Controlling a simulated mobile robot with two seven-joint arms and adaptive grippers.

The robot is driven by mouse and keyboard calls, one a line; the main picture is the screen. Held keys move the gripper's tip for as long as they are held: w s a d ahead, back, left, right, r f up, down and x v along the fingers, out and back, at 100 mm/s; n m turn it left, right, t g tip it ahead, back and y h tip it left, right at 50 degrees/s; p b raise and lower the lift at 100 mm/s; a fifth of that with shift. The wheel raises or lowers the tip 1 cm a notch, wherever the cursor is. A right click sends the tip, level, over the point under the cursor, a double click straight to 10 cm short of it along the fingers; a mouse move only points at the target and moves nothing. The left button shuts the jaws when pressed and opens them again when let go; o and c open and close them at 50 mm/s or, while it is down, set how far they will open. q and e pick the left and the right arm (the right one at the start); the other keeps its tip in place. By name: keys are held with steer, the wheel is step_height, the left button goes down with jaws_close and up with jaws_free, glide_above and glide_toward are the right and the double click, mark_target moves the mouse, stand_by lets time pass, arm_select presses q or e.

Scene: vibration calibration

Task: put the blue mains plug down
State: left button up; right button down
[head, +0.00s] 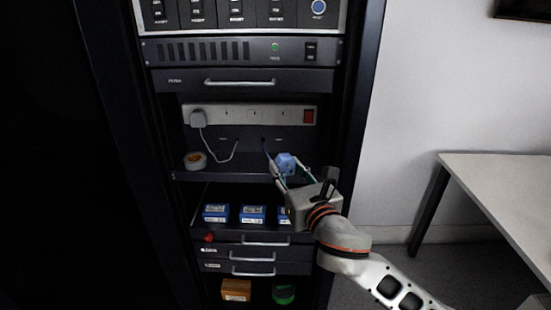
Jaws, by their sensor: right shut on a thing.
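The blue mains plug (286,163) is between the fingertips of my right gripper (289,174), which is shut on it. The gripper holds it at the right part of the rack shelf (228,176), near the front edge. I cannot tell whether the plug touches the shelf. A thin blue cord runs up from the plug toward the back panel. My left gripper is not in view.
A white power strip (255,114) with a red switch is above the shelf, with a white plug (198,118) in its left end. A tape roll (195,160) sits at the shelf's left. Blue boxes (252,214) stand below. The middle of the shelf looks mostly clear.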

steer(key=w+b, duration=0.2)
steer(key=w, duration=1.4)
steer(key=shift+f, duration=0.15)
steer(key=shift+w+f+b, duration=0.25)
steer(key=shift+f+b, duration=0.15)
steer(key=shift+f, duration=0.6)
step_height(320, 180, down, 5)
steer(key=shift+r+b, duration=0.1)
steer(key=shift+b, duration=0.8)
steer(key=shift+w, duration=0.1)
steer(key=shift+r, duration=0.1)
steer(key=shift+f, duration=0.6)
steer(key=c, duration=1.5)
jaws_free()
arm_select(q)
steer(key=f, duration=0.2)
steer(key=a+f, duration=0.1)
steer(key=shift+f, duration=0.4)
